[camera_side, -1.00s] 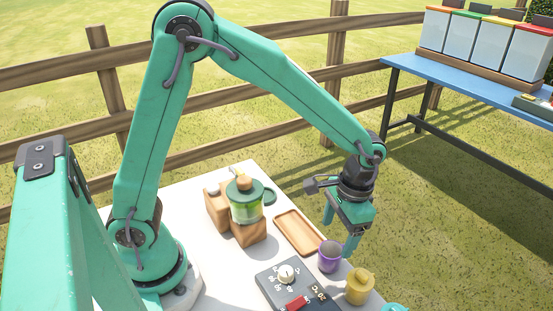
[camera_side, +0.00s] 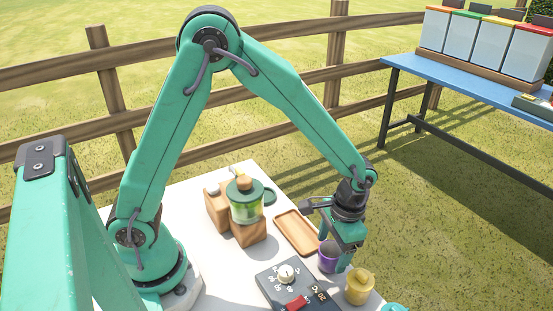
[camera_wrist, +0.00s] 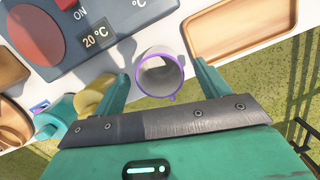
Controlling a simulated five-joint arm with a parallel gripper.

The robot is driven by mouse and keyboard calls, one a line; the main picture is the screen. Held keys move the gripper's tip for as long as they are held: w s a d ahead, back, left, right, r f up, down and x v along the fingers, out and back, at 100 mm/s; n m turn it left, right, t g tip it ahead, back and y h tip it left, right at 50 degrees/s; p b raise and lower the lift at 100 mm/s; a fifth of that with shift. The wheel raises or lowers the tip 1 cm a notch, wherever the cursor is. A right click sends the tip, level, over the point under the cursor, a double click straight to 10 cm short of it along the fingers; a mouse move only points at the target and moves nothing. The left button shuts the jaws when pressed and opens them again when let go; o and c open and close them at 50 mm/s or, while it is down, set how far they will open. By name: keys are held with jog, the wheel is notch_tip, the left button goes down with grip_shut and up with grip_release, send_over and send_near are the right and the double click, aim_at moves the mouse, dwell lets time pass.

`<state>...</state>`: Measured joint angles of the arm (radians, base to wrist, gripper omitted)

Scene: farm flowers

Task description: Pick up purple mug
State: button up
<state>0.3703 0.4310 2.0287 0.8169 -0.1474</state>
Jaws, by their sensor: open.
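The purple mug (camera_side: 327,257) stands upright on the white table, partly hidden by my gripper in the side view. In the wrist view the mug (camera_wrist: 160,75) shows its open top with a purple rim, and it lies between my two fingers. My gripper (camera_side: 338,259) is low at the mug. In the wrist view my gripper (camera_wrist: 162,86) is open, with one finger to the left of the mug and one to the right, and a gap shows on each side. I cannot tell whether the fingertips reach below the rim.
A yellow mug (camera_side: 359,288) stands close to the front right of the purple mug, with a teal item (camera_side: 395,308) beyond. A wooden tray (camera_side: 297,234) lies behind. A dark control panel (camera_side: 272,283) sits to the left, and a green-lidded jar (camera_side: 246,205) stands on wooden blocks.

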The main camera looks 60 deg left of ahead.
jog(key=shift+s+f, duration=0.15)
jog(key=shift+f, duration=1.1)
jog(key=c, duration=1.1)
jog(key=shift+r, duration=0.2)
jog(key=shift+r, duration=0.9)
notch_tip(320, 180, up, 2)
jog(key=shift+s+r, duration=0.1)
jog(key=shift+r, duration=0.1)
jog(key=s+d+r, duration=0.2)
jog(key=s, duration=0.1)
jog(key=s+d+r, duration=0.2)
jog(key=s, duration=0.1)
jog(key=s+d+r, duration=0.2)
jog(key=s+d, duration=0.1)
jog(key=shift+r, duration=0.25)
